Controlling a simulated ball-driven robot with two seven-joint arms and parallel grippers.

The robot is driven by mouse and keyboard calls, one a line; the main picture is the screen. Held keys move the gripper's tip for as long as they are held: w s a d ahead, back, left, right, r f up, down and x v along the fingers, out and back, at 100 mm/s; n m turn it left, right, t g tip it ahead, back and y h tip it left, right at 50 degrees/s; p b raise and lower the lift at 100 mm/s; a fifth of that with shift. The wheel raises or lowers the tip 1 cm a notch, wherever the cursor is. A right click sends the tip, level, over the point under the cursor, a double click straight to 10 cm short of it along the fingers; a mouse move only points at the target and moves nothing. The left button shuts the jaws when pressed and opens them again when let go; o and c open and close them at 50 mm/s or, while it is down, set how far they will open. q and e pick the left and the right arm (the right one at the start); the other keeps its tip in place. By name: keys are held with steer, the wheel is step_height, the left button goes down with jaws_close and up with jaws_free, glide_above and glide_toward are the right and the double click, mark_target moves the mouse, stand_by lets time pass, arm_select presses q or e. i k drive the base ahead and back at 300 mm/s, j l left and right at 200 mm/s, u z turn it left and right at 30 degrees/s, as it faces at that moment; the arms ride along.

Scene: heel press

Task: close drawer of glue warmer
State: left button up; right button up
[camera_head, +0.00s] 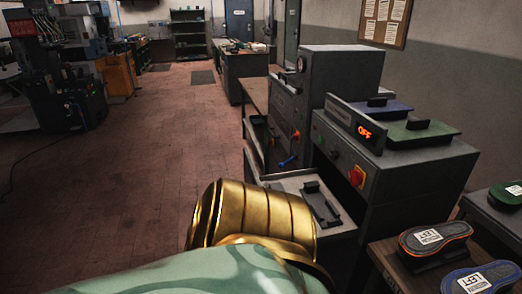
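A grey machine (408,160) with a lit red "OFF" display stands at the right; it appears to be the glue warmer, though I see no label that I can read. A drawer (285,177) with a pale rim juts out from its front, open. A dark piece with a raised grip (320,204) lies in or on the drawer. My gold and green arm covers the drawer's lower left part. Neither of my grippers shows, so their distance from the drawer is hidden.
A taller grey cabinet (338,72) with a gauge and an orange knob stands behind. Shoe soles marked "LEFT" (435,237) lie on a brown table at the lower right. The reddish floor (140,160) is clear.

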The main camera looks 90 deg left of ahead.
mark_target(334, 223)
steer(key=u, duration=0.45)
steer(key=j+u, duration=0.1)
steer(key=u, duration=1.75)
steer(key=j+u, duration=0.1)
steer(key=u, duration=0.35)
steer(key=z, duration=0.55)
steer(key=i+j+z, duration=0.1)
steer(key=z, duration=0.5)
steer(key=j+z, duration=0.1)
steer(key=z, duration=0.45)
steer(key=i+j+z, duration=0.1)
steer(key=z, duration=0.5)
steer(key=j+z, duration=0.1)
steer(key=z, duration=0.45)
steer(key=j+z, duration=0.1)
steer(key=z, duration=0.5)
steer(key=j+z, duration=0.1)
steer(key=z, duration=0.45)
steer(key=k+z, duration=0.1)
steer(key=z, duration=0.5)
steer(key=k+j+u, duration=0.15)
steer(key=u, duration=0.95)
steer(key=j+u, duration=0.1)
steer(key=u, duration=0.85)
steer(key=j+u, duration=0.15)
steer(key=u, duration=0.75)
steer(key=j+u, duration=0.1)
steer(key=u, duration=0.8)
steer(key=i+u, duration=0.1)
steer(key=u, duration=0.4)
